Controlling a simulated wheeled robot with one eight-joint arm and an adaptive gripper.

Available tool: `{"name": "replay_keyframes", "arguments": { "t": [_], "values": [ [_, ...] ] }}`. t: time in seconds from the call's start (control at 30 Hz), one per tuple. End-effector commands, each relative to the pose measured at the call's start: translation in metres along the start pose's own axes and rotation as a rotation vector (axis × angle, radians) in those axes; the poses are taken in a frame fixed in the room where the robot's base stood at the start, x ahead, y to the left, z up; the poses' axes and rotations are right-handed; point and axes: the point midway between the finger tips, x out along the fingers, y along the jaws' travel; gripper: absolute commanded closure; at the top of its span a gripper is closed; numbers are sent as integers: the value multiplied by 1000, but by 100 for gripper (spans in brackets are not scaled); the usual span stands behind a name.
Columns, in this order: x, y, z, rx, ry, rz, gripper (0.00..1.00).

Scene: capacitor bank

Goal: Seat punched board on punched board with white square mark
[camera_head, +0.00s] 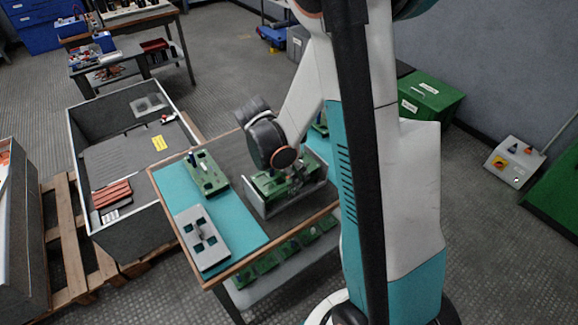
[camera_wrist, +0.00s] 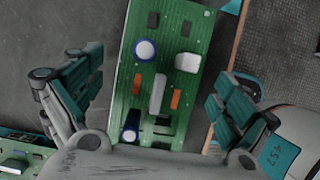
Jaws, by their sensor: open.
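My gripper (camera_head: 290,182) is over a grey open-sided holder (camera_head: 262,212) at the right of the workbench. In the wrist view my gripper (camera_wrist: 158,92) is open, its fingers apart on either side of a green board (camera_wrist: 127,88) bearing round white-and-blue parts, a white block (camera_wrist: 187,62) and orange parts. The fingers appear clear of its edges. Another green board (camera_head: 207,176) with small upright parts lies on the teal mat. A grey plate (camera_head: 203,238) with dark square openings lies nearer on that mat. I cannot tell which board bears the white square mark.
The teal mat (camera_head: 232,215) covers the bench's left side. Several green boards (camera_head: 282,254) lie on the shelf below. A large grey bin (camera_head: 92,112) on a wooden pallet stands left of the bench. Green boxes (camera_head: 428,98) stand at the back right.

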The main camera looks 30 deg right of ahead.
Motion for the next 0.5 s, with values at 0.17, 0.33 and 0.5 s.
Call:
{"name": "replay_keyframes", "arguments": {
  "t": [0.17,0.33,0.5],
  "values": [
    [0,0,0,0,0,0,4],
    [-6,0,0,0,0,0,4],
    [-28,0,0,-1,0,1,4]
  ]
}}
